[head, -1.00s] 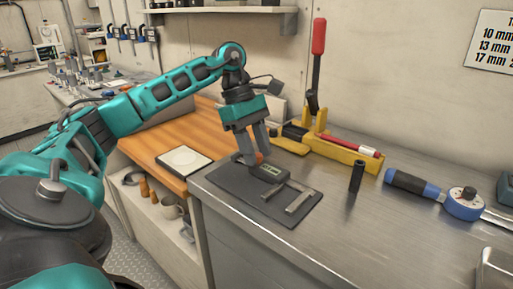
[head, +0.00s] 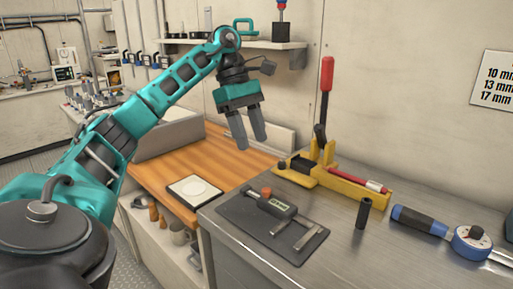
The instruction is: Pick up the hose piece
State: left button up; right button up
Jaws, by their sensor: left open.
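A short black cylinder (head: 363,213), which looks like the hose piece, stands upright on the steel bench, right of the dark mat. My left gripper (head: 251,143) is open and empty, pointing down. It hangs in the air above the back of the bench, up and left of the black cylinder and well apart from it. My right gripper is not in view.
A digital caliper (head: 283,209) with an orange knob lies on the dark mat (head: 246,224). A yellow tool with a red-handled lever (head: 326,90) stands behind the cylinder. A blue torque wrench (head: 420,221) lies to its right. Bare steel surrounds the cylinder.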

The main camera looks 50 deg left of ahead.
aim_at(366, 204)
jog(key=k, duration=1)
